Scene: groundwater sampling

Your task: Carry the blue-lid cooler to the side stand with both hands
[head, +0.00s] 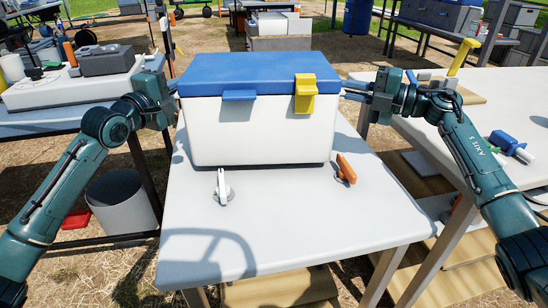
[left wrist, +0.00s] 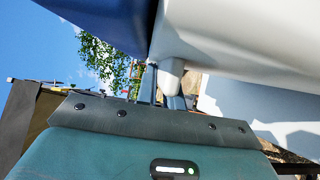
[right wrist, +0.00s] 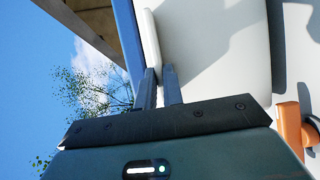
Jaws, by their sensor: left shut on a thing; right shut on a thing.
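The cooler (head: 262,130) has a white body, a blue lid (head: 250,72), a blue front latch and a yellow front latch. It is upright over the far part of a white-topped stand (head: 250,225); I cannot tell whether its base touches the top. My left gripper (head: 176,90) is shut on the cooler's left side handle, a pale grip seen in the left wrist view (left wrist: 172,75). My right gripper (head: 350,91) is shut on its right side handle, a pale strip in the right wrist view (right wrist: 151,40).
A white clamp-like piece (head: 222,188) and an orange-handled piece (head: 345,169) are on the stand's top in front of the cooler. A table with grey cases (head: 106,60) is left, another white table (head: 470,125) right. A white bucket (head: 122,202) stands on the ground.

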